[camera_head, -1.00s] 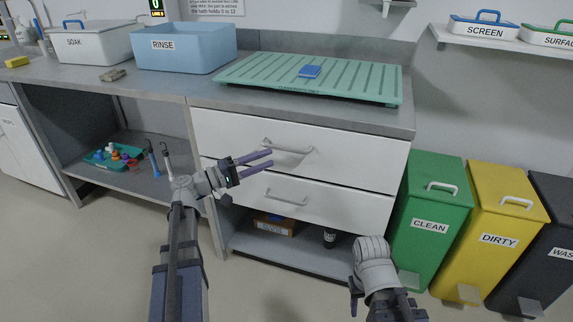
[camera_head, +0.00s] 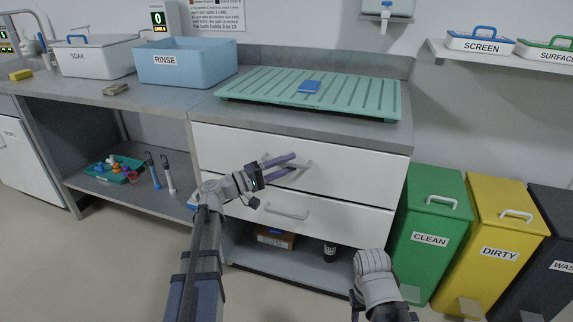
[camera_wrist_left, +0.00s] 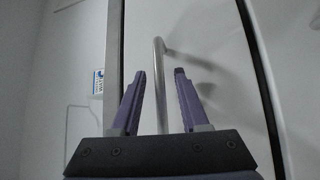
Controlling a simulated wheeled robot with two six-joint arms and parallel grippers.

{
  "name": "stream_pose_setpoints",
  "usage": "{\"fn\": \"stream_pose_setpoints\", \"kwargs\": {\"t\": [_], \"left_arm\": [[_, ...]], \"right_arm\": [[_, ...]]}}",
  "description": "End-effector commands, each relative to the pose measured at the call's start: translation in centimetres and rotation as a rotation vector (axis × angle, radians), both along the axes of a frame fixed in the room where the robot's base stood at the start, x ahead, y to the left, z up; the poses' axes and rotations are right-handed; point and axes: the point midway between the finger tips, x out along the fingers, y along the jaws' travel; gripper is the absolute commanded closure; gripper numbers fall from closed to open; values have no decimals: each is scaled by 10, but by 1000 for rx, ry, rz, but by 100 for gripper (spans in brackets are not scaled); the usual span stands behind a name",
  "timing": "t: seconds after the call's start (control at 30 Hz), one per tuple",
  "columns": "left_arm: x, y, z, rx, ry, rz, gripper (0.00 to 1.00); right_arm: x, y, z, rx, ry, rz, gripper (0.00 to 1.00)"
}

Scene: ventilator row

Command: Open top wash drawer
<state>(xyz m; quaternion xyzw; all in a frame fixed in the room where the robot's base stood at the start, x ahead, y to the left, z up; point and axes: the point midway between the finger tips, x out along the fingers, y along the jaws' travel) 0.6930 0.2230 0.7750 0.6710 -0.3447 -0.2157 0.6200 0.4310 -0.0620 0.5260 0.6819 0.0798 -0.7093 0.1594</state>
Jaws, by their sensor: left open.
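The top wash drawer (camera_head: 350,165) is a white front under the counter, and it looks shut. Its grey bar handle (camera_head: 306,167) is partly hidden behind my left gripper (camera_head: 288,164). In the left wrist view the handle (camera_wrist_left: 160,90) runs between the two purple fingers of my left gripper (camera_wrist_left: 160,75). The fingers are open and stand apart on either side of the bar, with gaps showing. The lower drawer (camera_head: 330,221) with its own handle (camera_head: 286,212) is shut beneath. My right arm shows at the bottom, but its fingertips are not clearly visible.
A green ribbed drain mat (camera_head: 390,108) with a blue block (camera_head: 310,87) lies on the counter. A blue RINSE tub (camera_head: 200,70) stands to its left. A green CLEAN bin (camera_head: 432,215) stands close right of the drawers. An open shelf is below.

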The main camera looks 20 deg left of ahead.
Motion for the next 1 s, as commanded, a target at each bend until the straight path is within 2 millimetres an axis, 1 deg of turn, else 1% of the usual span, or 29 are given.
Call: {"fn": "stream_pose_setpoints", "kwargs": {"t": [0.17, 0.5, 0.57, 1.0], "left_arm": [[0, 0, 0, 0, 0, 0, 55], [0, 0, 0, 0, 0, 0, 94], [0, 0, 0, 0, 0, 0, 100], [0, 0, 0, 1, 1, 0, 100]], "right_arm": [[0, 0, 0, 0, 0, 0, 50], [0, 0, 0, 0, 0, 0, 50], [0, 0, 0, 0, 0, 0, 50], [0, 0, 0, 0, 0, 0, 50]]}}
